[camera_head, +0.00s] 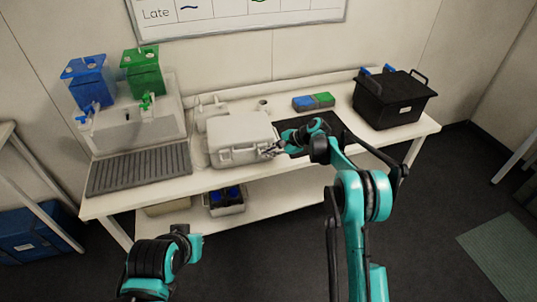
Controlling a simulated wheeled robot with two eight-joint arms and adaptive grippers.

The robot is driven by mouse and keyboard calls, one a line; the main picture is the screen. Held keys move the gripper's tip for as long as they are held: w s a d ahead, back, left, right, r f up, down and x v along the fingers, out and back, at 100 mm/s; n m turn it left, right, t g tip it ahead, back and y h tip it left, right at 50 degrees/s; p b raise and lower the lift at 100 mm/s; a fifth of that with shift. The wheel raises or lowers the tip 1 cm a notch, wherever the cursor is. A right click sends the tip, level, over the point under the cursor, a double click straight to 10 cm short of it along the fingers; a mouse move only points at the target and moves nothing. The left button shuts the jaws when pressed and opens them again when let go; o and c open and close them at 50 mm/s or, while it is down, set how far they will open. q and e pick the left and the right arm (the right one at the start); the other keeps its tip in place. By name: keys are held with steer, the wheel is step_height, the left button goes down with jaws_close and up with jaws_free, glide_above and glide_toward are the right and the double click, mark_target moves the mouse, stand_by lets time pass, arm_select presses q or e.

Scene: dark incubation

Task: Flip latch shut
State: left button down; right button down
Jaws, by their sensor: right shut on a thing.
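A light grey case (238,133) with a closed lid stands on the bench, left of a dark mat. Its front face has a handle-like or latch-like part (241,153); which way the latch stands is too small to tell. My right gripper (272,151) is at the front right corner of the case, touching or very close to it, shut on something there. My right arm hides part of the mat behind it. My left arm shows at the lower left, away from the bench, and its fingers do not show.
A black crate (392,101) stands at the bench's right end. A grey dispenser with blue (88,82) and green (143,72) containers stands left, behind a ribbed drain tray (138,170). A bin (226,206) sits on the lower shelf.

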steer(key=shift+w, duration=0.1)
stand_by(0.4)
steer(key=c, duration=1.9)
jaws_free()
steer(key=shift+r, duration=0.1)
steer(key=v, duration=1.1)
steer(key=shift+d+r, duration=0.3)
